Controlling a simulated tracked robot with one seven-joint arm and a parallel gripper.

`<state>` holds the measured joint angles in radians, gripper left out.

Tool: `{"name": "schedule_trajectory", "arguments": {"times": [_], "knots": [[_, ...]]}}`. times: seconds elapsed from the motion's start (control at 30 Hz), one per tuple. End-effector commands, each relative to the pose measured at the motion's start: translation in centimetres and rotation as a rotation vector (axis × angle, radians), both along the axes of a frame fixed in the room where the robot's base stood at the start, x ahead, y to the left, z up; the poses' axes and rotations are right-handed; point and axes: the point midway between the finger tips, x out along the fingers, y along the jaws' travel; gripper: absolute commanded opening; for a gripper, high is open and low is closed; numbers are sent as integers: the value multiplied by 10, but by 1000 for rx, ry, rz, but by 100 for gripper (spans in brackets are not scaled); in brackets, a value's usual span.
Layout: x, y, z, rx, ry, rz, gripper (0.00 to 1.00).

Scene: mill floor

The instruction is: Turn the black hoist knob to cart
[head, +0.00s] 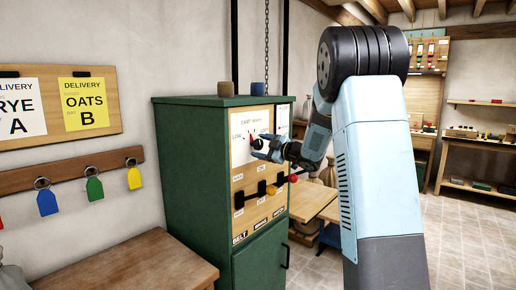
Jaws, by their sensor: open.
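A green cabinet (192,165) carries a light wooden control panel (248,215) on its right-hand face. Black knobs sit in a slanting row on the panel: a left one (239,199), a middle one (262,187) and a right one (281,179). Small labels lie above and below them, too small to read, so I cannot tell which knob is the hoist or where it points. My gripper and wrist hide part of the plate.
Two small pots stand on the cabinet top, and a chain (267,45) hangs behind. A wooden table (120,265) stands at front left, and another (310,200) right of the cabinet. Floor (465,240) is clear at right.

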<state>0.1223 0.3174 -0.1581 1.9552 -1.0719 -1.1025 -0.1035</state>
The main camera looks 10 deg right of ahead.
Motion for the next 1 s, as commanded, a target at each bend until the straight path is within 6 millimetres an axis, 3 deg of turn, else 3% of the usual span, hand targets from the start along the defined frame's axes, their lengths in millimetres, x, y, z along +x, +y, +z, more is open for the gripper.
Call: {"name": "schedule_trajectory", "arguments": {"times": [0.5,0.73,1.0], "knots": [[-79,-58,-2,1,3,-4,74],[-96,-70,-2,-1,3,-3,74],[-99,-72,-2,0,3,-2,74]]}}
